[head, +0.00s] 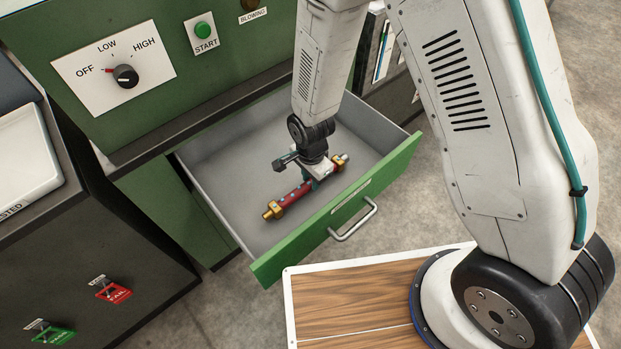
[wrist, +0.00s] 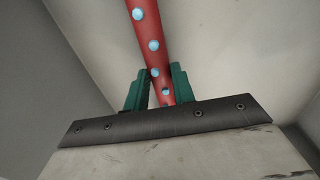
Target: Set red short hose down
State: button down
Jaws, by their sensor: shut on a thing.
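The red short hose (head: 292,196) has brass-coloured end fittings and lies across the inside of the open drawer (head: 258,245) in the head view. My gripper (head: 313,181) reaches down into the drawer and is shut on the hose near its middle. In the wrist view the hose (wrist: 152,45) shows pale blue dots along it and runs between the green fingers of my gripper (wrist: 158,90). I cannot tell whether the hose touches the drawer floor. Part of the hose is hidden behind my gripper.
The drawer's green front has a metal handle (head: 353,220). The green cabinet carries a dial (head: 125,76) and a START button (head: 204,31). A white tray (head: 57,160) stands on the dark bench at left. The drawer floor around the hose looks clear.

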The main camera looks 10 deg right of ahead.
jog(key=shift+f, duration=0.4)
jog(key=c, duration=1.2)
grip_release()
jog(key=shift+f, duration=0.1)
jog(key=shift+o, duration=0.2)
